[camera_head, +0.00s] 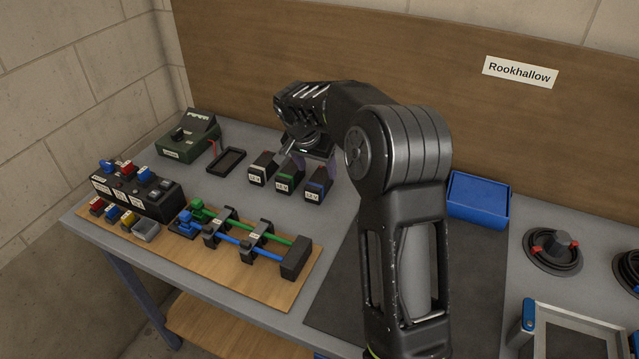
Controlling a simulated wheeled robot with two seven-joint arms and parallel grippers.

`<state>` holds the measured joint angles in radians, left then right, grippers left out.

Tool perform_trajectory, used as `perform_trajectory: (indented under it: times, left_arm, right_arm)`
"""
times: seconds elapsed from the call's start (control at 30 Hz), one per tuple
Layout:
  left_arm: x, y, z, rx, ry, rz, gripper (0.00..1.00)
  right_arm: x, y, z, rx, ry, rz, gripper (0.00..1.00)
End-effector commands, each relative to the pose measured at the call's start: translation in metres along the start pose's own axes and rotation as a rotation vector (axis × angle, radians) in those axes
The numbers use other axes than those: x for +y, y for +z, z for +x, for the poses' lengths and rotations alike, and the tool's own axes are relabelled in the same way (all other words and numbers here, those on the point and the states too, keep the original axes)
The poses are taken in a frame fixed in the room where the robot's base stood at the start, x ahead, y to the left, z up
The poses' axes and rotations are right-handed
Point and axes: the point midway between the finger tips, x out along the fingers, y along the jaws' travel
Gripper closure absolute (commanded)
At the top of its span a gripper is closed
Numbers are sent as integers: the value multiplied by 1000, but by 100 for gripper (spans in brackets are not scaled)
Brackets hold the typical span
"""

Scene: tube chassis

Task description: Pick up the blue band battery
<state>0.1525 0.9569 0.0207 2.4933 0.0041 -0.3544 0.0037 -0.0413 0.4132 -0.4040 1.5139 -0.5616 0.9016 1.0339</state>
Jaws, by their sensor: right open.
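The blue band battery (316,188) is a dark block with a blue band and a white label on its front. It is the rightmost of three similar batteries standing in a row on the grey table. The green band battery (289,181) is in the middle and the white band battery (262,169) is on the left. My right gripper (306,162) is open above and just behind the row, pointing down. Its fingers are small and partly hidden by its own body, so I cannot tell whether they touch a battery. My left gripper is not in view.
An empty black tray (226,161) and a green device (189,137) stand left of the batteries. A wooden board (200,270) with green and blue tubes lies in front. A blue bin (478,199) is at right. A wooden panel (400,50) stands behind.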

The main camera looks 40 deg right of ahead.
Motion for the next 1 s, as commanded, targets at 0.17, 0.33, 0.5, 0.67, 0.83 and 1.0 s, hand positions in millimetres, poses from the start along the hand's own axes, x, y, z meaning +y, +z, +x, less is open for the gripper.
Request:
perform_trajectory:
  times: [0.17,0.33,0.5,0.67,0.83,1.0]
  left_arm:
    - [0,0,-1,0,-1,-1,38]
    - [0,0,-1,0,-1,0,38]
    - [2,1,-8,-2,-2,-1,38]
    - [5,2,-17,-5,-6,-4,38]
    - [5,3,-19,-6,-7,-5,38]
    - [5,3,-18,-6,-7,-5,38]
  right_arm:
    - [0,0,6,0,0,1,35]
    - [0,0,6,0,0,1,35]
    - [1,1,17,-3,4,-1,35]
    - [1,2,41,-2,4,-1,35]
    - [0,2,57,0,0,0,35]
    - [0,2,58,1,-1,0,35]
